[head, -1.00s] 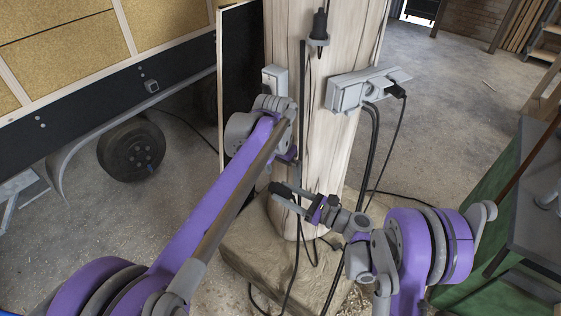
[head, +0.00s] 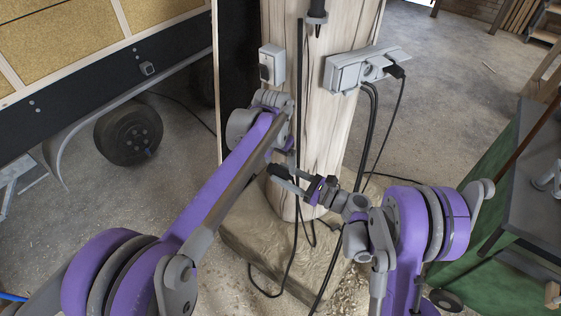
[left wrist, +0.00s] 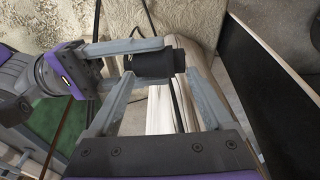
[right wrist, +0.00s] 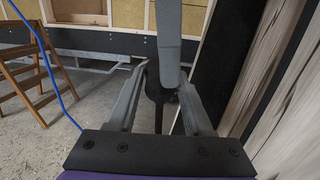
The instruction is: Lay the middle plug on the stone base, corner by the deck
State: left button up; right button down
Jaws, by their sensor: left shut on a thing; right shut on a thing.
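A black plug (left wrist: 152,64) is held in the air by both my grippers, in front of the wooden post and above the stone base (head: 262,232). My left gripper (head: 283,160) comes down from above and is shut on the plug; its fingers frame the plug in the left wrist view. My right gripper (head: 279,177) reaches in from the right and is also shut on the plug, which shows dark between its fingers in the right wrist view (right wrist: 157,84). The base's top is partly hidden by the post and my arms.
The wooden post (head: 330,130) carries a small socket box (head: 272,62), a multi-socket (head: 352,70) with a plug, and another black plug (head: 317,14) higher up. Black cables hang down to the base. The trailer's black side (head: 120,72) is at the left, a green bench (head: 475,220) at the right.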

jog(key=c, duration=0.6)
grip_release()
jog(key=shift+a, duration=0.15)
jog(key=o, duration=0.4)
